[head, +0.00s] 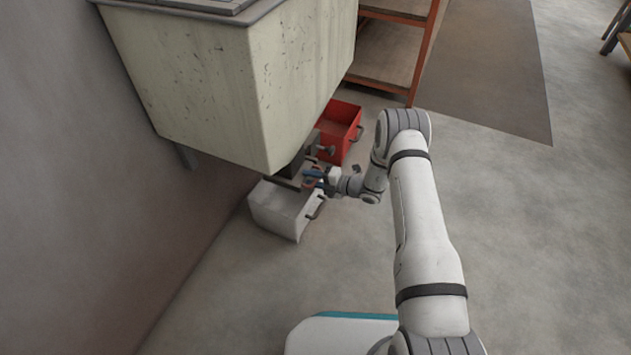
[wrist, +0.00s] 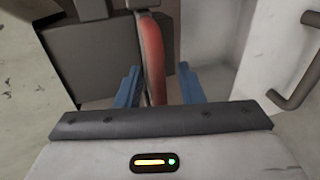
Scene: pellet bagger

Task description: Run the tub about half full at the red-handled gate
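My gripper (head: 313,178) is at the outlet under the big pale hopper (head: 205,80). In the wrist view its two blue fingers (wrist: 160,86) stand apart on either side of the red handle (wrist: 151,50). The left finger is close to the handle; a gap shows at the right finger. A dark grey gate housing (wrist: 95,50) lies behind the handle. A white tub (head: 275,211) with a metal side handle stands on the floor under the outlet. Its inside is mostly hidden, so I cannot tell its fill level. No falling pellets are visible.
A red tub (head: 347,124) stands on the floor just beyond the white one and looks empty. An orange-framed shelf (head: 420,55) is behind it. A wall (head: 70,180) closes off the left. The floor to the right (head: 540,220) is clear.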

